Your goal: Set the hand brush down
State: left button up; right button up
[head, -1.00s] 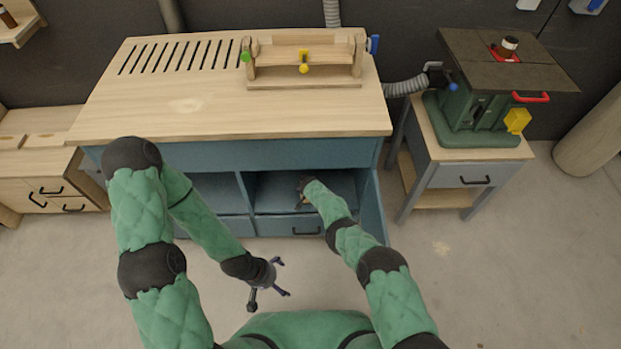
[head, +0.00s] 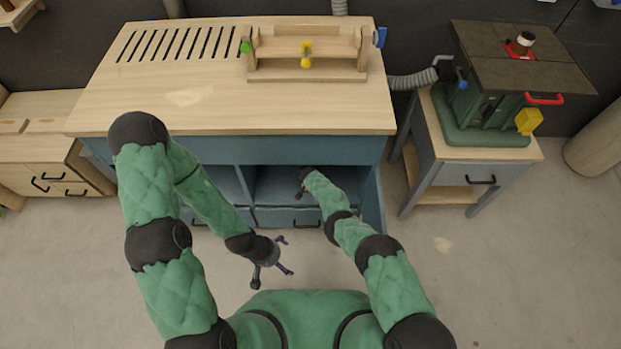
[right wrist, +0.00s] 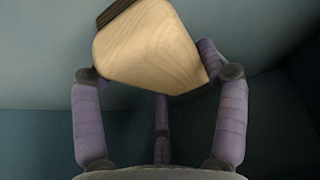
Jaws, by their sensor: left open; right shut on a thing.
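The hand brush (right wrist: 150,48) shows in the right wrist view as a pale wooden block with a dark part at its upper edge. My right gripper (right wrist: 158,78) is shut on it, with purple-grey fingers on both sides. In the head view my right gripper (head: 301,190) is inside the open compartment (head: 268,185) of the blue workbench; the brush cannot be made out there. My left gripper (head: 286,257) is open and empty, in front of the workbench at the lower middle. Whether the brush touches any surface cannot be told.
The workbench top (head: 200,100) is wooden, with slots and a wooden jig (head: 308,50). An open door (head: 373,205) stands right of the compartment. A divider (head: 242,187) bounds it on the left. A green machine (head: 490,105) stands on a side cabinet at right.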

jog(key=shift+s+f, duration=0.1)
jog(key=shift+f, duration=0.15)
jog(key=o, duration=1)
jog(key=shift+s, duration=0.1)
jog(key=o, duration=0.3)
jog(key=shift+f, duration=0.2)
jog(key=shift+o, duration=0.2)
jog(key=shift+r, duration=0.15)
